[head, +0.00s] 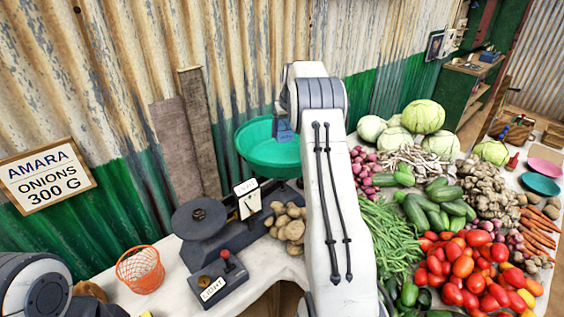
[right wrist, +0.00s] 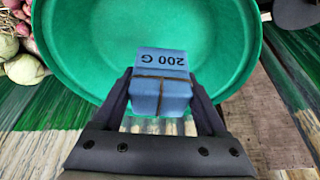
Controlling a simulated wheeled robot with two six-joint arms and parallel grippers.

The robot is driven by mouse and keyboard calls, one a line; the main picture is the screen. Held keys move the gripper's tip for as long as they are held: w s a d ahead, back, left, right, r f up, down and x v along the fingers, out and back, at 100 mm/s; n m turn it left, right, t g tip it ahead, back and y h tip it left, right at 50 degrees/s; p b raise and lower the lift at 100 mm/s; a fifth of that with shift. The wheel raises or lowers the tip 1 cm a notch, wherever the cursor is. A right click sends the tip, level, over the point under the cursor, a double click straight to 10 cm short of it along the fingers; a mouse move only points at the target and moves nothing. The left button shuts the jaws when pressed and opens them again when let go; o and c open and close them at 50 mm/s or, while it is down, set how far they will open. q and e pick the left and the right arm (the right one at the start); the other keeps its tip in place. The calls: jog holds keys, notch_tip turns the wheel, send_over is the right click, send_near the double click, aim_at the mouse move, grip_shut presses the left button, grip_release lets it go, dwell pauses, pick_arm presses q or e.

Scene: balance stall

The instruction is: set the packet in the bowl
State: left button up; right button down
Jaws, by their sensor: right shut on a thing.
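The blue packet marked 200 G (right wrist: 160,85), tied with a dark band, is held between the fingers of my right gripper (right wrist: 162,98). In the right wrist view it overlaps the near rim of the green bowl (right wrist: 85,55), and the bowl looks empty where it shows. In the head view the packet (head: 285,131) shows beside my right arm, against the inside of the green bowl (head: 258,152). My arm hides the bowl's right part and most of the gripper. I cannot tell the packet's height over the bowl. My left gripper is out of view.
A dark balance (head: 225,232) with a round plate (head: 199,217) stands by the bowl. A lever box marked LIGHT (head: 218,283), potatoes (head: 289,225) and an orange basket (head: 140,268) are near. Vegetables crowd the right. A sign reads AMARA ONIONS 300 G (head: 47,178).

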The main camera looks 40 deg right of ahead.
aim_at(290, 140)
notch_tip(290, 140, down, 2)
jog(key=shift+s+d+f+b, duration=0.1)
jog(key=shift+s+b, duration=0.05)
jog(key=shift+b, duration=0.3)
notch_tip(290, 140, down, 7)
jog(key=shift+r+p, duration=0.2)
jog(key=shift+p, duration=1)
notch_tip(290, 140, down, 3)
jog(key=shift+f+p, duration=0.1)
jog(key=shift+p, duration=0.6)
jog(key=shift+f, duration=0.3)
grip_release()
jog(key=shift+r, duration=0.15)
jog(key=shift+b+v, duration=2)
jog(key=shift+v, duration=4)
